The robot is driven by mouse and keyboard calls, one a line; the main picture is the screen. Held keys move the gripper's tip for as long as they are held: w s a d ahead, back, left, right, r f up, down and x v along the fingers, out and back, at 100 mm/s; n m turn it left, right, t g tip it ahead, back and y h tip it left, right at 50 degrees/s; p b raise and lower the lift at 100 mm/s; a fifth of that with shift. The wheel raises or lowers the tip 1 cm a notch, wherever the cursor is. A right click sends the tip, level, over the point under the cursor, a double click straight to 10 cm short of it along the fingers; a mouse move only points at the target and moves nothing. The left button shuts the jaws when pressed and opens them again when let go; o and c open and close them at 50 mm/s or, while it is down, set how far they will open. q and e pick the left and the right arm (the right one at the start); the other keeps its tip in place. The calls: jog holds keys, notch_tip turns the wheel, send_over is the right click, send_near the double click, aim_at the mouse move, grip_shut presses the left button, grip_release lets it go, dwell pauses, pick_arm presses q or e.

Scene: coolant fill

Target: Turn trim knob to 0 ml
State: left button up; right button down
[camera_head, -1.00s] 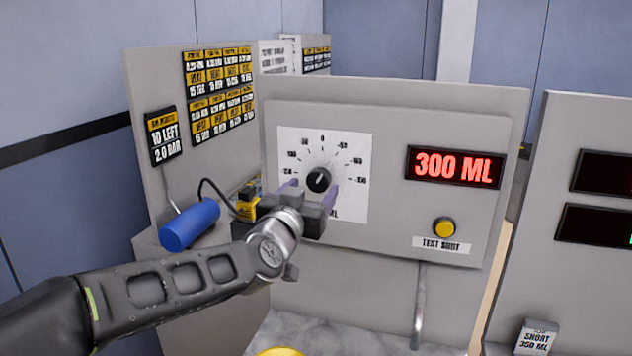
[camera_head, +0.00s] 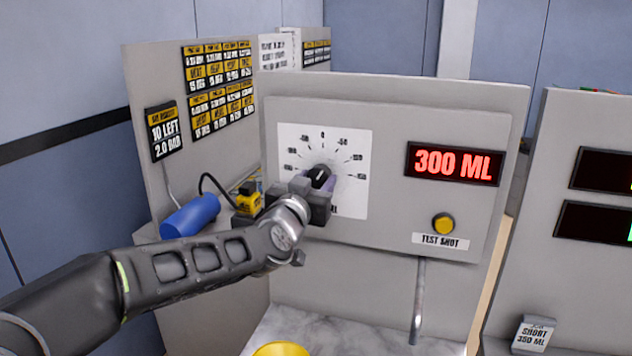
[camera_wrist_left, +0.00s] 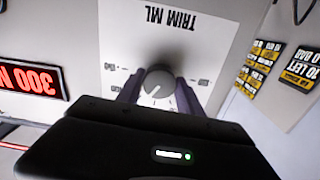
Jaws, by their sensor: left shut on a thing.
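The black trim knob (camera_head: 319,177) sits on a white dial plate (camera_head: 350,140) with 0 at the top and marks to each side. Its white pointer line slants in the head view; the exact mark is too small to read. My left gripper (camera_head: 318,184) is at the knob with its purple fingers on either side, shut on it. The left wrist view shows the knob (camera_wrist_left: 158,86) between the two fingers, with the plate upside down. The red display (camera_head: 454,165) reads 300 ML. My right gripper is not in view.
A yellow test shot button (camera_head: 443,223) is right of the dial, above a metal pipe (camera_head: 418,300). A blue cylinder (camera_head: 190,217) and a yellow item (camera_head: 249,197) lie left of my wrist. A yellow round thing (camera_head: 280,350) is below.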

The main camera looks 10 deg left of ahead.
pick_arm(q)
jog(key=c, duration=0.5)
jog(key=shift+c, duration=0.2)
jog(key=shift+n, duration=0.3)
jog(key=shift+f+n+b, duration=0.1)
jog(key=shift+n+b, duration=0.9)
jog(key=shift+n, duration=0.1)
jog(key=shift+n+b, duration=0.7)
jog(key=shift+n, duration=0.8)
jog(key=o, duration=1.4)
